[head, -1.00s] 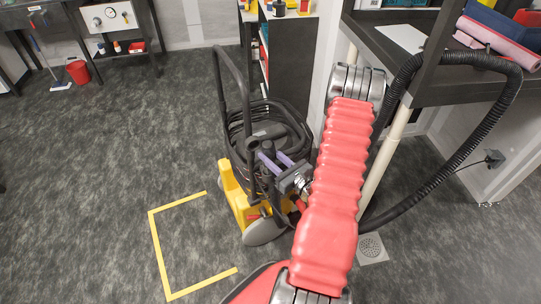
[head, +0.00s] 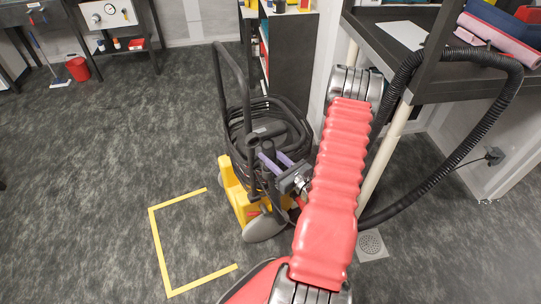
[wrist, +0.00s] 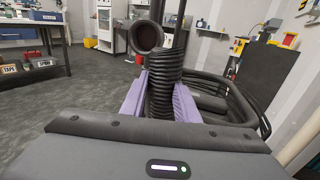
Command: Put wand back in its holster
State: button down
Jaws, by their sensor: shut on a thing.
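My gripper (head: 262,158), with two purple fingers, reaches to the cart from the right. The yellow cart (head: 232,190) carries a thick black hose coil (head: 290,118). The holster cannot be told apart from the dark parts of the cart, and the wand's lower end is hidden.
The cart's tall black handle (head: 218,85) rises left of the tube. A black bench (head: 450,88) with a looping ribbed hose (head: 508,98) stands on the right. A yellow floor outline (head: 160,252) lies on open carpet at left.

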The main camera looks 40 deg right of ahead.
jog(key=shift+f, duration=1.05)
jog(key=c, duration=1.3)
grip_release()
jog(key=shift+s, duration=0.15)
jog(key=s, duration=1.3)
jog(key=shift+s+a, duration=0.25)
jog(key=shift+a, duration=0.1)
